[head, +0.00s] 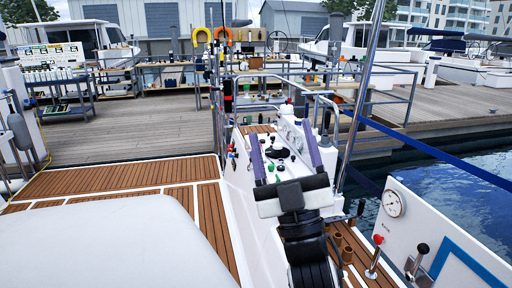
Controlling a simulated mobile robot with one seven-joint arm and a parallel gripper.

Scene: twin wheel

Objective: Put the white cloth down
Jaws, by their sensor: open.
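My gripper (283,138) reaches forward over the white console at the middle of the head view. Its two purple fingers stand wide apart, one at each side, and it is open. I see no cloth between the fingers. Behind and between them are the console's dark round controls and small green parts. I cannot make out a white cloth anywhere for certain. A large smooth white surface (110,245) fills the lower left, and I cannot tell whether it is a cushion or a panel.
The white console (245,178) has small coloured fittings on its left side. Teak decking (120,183) lies open to the left. A gauge (393,204) and levers are at the right, near a blue strap (440,157). Metal rails and laden shelves stand on the dock (130,130) behind.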

